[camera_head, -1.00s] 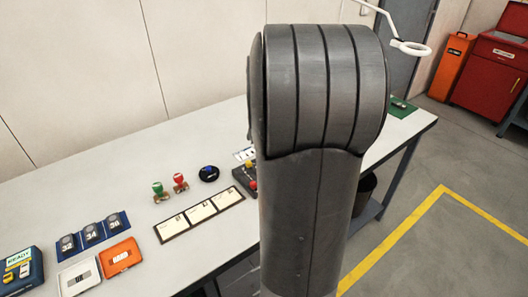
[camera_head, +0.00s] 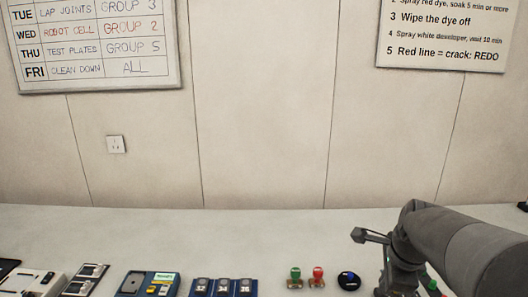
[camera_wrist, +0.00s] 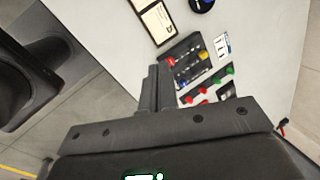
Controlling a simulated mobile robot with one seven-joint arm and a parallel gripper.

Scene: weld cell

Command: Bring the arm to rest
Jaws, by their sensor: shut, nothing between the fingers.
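My gripper (camera_wrist: 157,88) shows in the wrist view with its two dark fingers together and nothing between them. It is over the white bench top (camera_wrist: 105,50), near a dark tray (camera_wrist: 186,62) with coloured knobs; I cannot tell its height above them. In the head view my arm reaches in from the lower right over the bench (camera_head: 130,222) and bends down at its far end. The fingertips cannot be made out there.
Red and green stamps (camera_head: 317,277) and a round black item with a blue top (camera_head: 348,280) stand left of my arm. Blue numbered holders (camera_head: 222,288) and a READY box (camera_head: 150,284) are farther left. The wall (camera_head: 262,110) rises behind the bench.

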